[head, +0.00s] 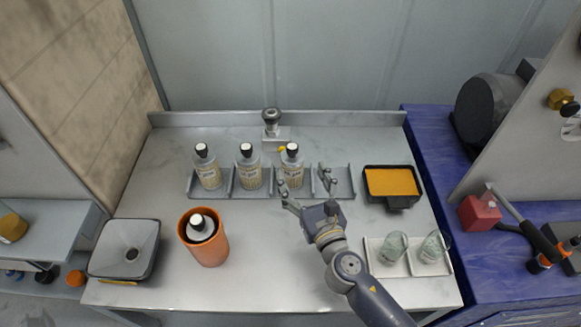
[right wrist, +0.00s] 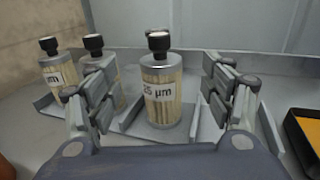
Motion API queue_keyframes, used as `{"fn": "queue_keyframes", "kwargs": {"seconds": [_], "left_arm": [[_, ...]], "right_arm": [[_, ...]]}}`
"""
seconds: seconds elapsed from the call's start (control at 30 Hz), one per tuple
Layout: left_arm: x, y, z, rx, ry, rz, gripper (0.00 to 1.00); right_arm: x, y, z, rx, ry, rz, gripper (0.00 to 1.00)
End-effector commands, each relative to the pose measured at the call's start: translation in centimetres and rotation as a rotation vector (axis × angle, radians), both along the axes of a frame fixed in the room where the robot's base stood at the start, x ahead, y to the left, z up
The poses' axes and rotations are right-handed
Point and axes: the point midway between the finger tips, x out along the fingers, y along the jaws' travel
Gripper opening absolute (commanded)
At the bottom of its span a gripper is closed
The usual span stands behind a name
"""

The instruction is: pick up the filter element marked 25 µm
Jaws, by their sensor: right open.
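The filter element marked 25 µm (right wrist: 160,95) is a pleated cylinder with clear sides and a black cap. It stands upright between the spread fingers of my right gripper (right wrist: 158,92) in the right wrist view, with a visible gap on each side. In the head view this filter element (head: 291,168) appears to be the rightmost of three in the grey rack (head: 219,193); its label is too small to read there. My right gripper (head: 303,179) is open and empty, just to its right and in front. My left gripper is not in view.
Two other filter elements (head: 208,172) (head: 249,172) stand to the left in the rack. An orange cup (head: 209,252) holds a bottle-like item. A funnel tray (head: 104,263), an orange-filled black tray (head: 392,181) and a white tray (head: 397,269) with two glasses surround the rack. A knobbed fitting (head: 271,120) stands behind.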

Motion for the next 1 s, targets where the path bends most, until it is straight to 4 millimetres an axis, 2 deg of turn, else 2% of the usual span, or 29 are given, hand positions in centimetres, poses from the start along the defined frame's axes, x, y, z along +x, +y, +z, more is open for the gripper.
{"fn": "queue_keyframes", "kwargs": {"seconds": [0.1,0.37,0.57,0.7,1.0], "left_arm": [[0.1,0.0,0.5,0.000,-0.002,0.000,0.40],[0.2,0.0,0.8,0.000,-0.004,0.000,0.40],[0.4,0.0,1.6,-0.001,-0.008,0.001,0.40],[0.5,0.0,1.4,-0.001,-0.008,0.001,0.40],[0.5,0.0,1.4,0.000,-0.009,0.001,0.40]], "right_arm": [[1.9,0.7,0.3,0.002,0.000,0.000,0.74],[3.9,1.3,0.4,0.003,0.000,0.000,0.74],[6.5,2.1,0.9,0.004,0.000,-0.001,0.74],[8.0,2.6,0.7,0.003,0.001,0.000,0.74],[8.4,2.7,0.6,0.003,0.001,0.000,0.74]]}}
